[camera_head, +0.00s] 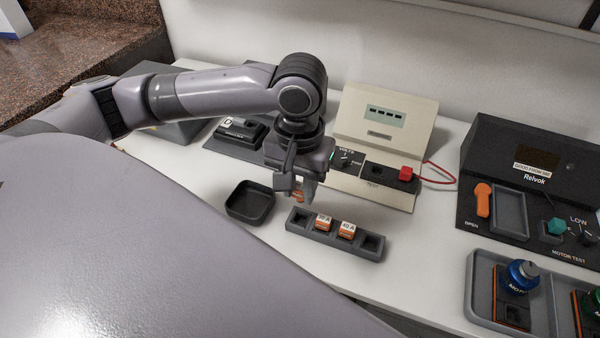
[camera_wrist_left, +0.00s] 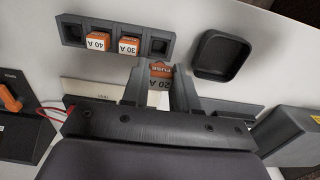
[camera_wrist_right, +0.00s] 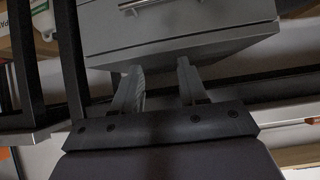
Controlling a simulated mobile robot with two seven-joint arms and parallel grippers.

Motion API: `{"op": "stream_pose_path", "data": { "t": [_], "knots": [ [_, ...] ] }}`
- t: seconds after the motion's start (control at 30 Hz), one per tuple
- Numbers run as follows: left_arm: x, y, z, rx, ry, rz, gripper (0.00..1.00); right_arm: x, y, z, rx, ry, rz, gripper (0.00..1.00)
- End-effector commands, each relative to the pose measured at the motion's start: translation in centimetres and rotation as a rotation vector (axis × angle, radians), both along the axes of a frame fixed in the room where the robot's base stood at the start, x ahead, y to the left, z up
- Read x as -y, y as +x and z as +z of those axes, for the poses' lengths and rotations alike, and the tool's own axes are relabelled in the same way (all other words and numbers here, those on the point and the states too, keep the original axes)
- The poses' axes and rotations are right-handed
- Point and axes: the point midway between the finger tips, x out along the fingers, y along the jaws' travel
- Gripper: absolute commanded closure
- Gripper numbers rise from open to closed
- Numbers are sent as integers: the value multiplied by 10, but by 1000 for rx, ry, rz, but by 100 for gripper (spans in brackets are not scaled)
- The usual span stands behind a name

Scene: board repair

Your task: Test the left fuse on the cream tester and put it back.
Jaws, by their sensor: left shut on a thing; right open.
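My left gripper (camera_head: 298,190) is shut on an orange fuse (camera_wrist_left: 160,72), marked 20 A in the left wrist view. It holds the fuse above the table, behind the left end of the grey fuse rack (camera_head: 297,224). The rack's two end sockets are empty; its two middle sockets hold a 30 A fuse (camera_head: 323,222) and a 40 A fuse (camera_head: 347,229). The cream tester (camera_head: 392,105) stands behind, with a display, a dial, an empty-looking dark test socket (camera_head: 376,170) and a red button (camera_head: 406,173). My right gripper (camera_wrist_right: 163,90) is open and empty.
A black empty tray (camera_head: 250,202) sits left of the rack. A dark motor test unit (camera_head: 535,180) stands at the right, with a grey tray (camera_head: 473,300) holding blue and green knobbed parts before it. A grey drawer cabinet (camera_wrist_right: 180,35) faces my right gripper.

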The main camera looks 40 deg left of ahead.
Motion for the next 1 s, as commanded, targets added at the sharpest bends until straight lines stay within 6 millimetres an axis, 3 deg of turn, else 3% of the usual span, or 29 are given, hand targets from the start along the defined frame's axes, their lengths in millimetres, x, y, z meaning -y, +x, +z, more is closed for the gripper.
{"op": "stream_pose_path", "data": {
  "t": [0.47,0.5,0.6,1.0],
  "knots": [
    [0,0,-40,2,1,-3,100,-12,4,-46,-19,31,14,57],
    [0,0,-37,-2,1,-2,100,-12,6,-34,-18,32,17,57],
    [0,0,-44,-2,1,-2,100,-12,8,-30,-8,29,19,57],
    [0,0,-50,0,0,-2,100,-10,9,-30,-4,27,16,57]
  ]
}}
